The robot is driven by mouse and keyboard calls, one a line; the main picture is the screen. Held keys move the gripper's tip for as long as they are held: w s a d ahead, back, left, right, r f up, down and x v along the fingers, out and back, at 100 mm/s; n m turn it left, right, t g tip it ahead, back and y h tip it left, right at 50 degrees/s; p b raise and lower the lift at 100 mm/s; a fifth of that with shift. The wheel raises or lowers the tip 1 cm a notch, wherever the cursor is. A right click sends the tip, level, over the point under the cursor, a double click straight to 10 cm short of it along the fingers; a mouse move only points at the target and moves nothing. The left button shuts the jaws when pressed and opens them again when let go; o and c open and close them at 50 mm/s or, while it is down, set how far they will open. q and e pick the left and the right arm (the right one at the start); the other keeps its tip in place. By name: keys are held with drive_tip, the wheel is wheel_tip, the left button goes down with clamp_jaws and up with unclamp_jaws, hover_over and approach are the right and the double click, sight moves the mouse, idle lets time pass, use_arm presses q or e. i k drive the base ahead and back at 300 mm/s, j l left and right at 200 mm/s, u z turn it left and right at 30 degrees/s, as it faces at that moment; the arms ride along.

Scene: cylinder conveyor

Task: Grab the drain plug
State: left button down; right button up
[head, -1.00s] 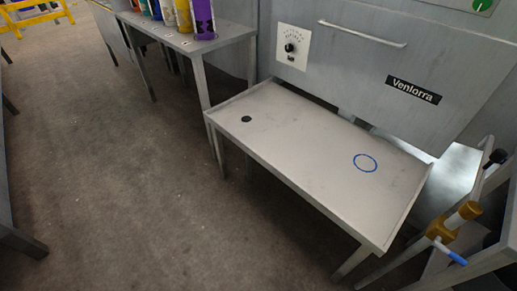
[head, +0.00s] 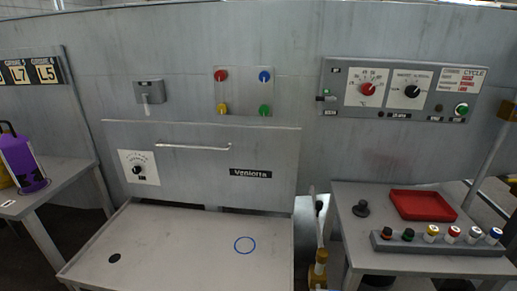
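A small black knob-like piece (head: 361,209), which looks like the drain plug, stands on the right table (head: 345,232), left of a red tray (head: 424,205). A dark round spot (head: 114,258), which looks like a drain hole, lies in the left part of the grey metal worktop (head: 180,250). A blue ring mark (head: 245,245) is on the right part of that worktop. Neither of my grippers shows in the head view.
A rack (head: 440,243) with several coloured-top cylinders stands in front of the red tray. A yellow fitting (head: 319,265) and an upright pipe stand between the tables. A purple bottle (head: 24,163) stands at left. The worktop is clear.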

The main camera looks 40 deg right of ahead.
sight(360, 210)
drive_tip(key=z, duration=1.7)
drive_tip(key=i+l+z, duration=0.2)
drive_tip(key=z, duration=0.25)
drive_tip(key=i, duration=0.1)
